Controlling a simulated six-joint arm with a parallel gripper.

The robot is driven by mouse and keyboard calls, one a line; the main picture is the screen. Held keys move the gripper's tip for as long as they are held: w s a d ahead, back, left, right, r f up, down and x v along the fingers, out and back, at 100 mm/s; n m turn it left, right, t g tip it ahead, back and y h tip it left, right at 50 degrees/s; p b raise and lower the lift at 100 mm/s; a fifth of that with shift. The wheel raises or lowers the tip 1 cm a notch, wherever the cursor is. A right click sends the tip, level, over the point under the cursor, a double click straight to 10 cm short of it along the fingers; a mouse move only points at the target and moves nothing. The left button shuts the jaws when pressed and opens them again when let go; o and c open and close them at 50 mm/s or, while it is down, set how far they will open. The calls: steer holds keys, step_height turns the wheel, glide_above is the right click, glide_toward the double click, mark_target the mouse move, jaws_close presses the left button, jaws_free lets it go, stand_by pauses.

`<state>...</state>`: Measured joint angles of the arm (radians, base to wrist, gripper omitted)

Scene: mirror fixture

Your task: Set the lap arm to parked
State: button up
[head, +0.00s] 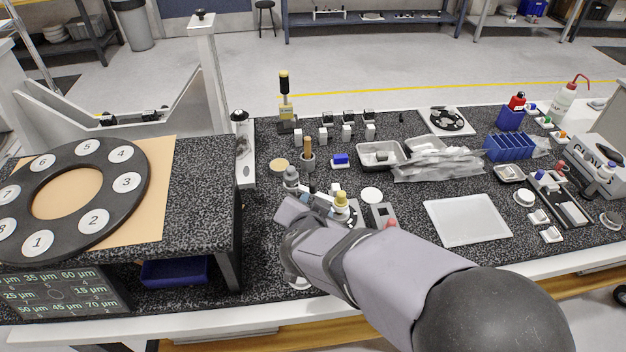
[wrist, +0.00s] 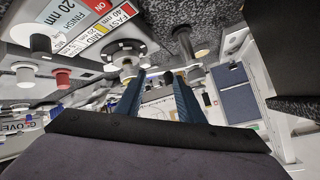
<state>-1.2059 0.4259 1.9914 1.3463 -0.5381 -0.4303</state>
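I cannot tell for sure which part is the lap arm. A long white bar (head: 244,160) with a rounded, dark-topped end stands beside the dark speckled platform in the head view. My gripper (head: 312,207) is over the bench right of that platform, close to a grey knobbed post (head: 291,178) and a yellow-topped knob (head: 341,198). In the wrist view my gripper (wrist: 155,80) has its two blue fingers apart, with nothing seen held between them. A grey post (wrist: 186,45) and a round dark-rimmed dial (wrist: 125,52) are just beyond the fingertips. My forearm hides part of the bench.
The numbered black ring (head: 125,210) lies on the platform at left. Metal trays (head: 380,154) and a white plate (head: 466,219) occupy the bench at right.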

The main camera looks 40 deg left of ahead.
mark_target(313, 183)
steer(key=a+r+n+t, duration=0.1)
steer(key=n, duration=0.1)
steer(key=a+r+n+t, duration=0.1)
steer(key=t, duration=0.1)
steer(key=shift+s+a+n+p, duration=0.15)
steer(key=shift+n+p, duration=0.2)
steer(key=shift+n, duration=0.05)
steer(key=shift+p+x, duration=1)
steer(key=shift+x, duration=2.6)
steer(key=shift+f, duration=0.1)
jaws_close()
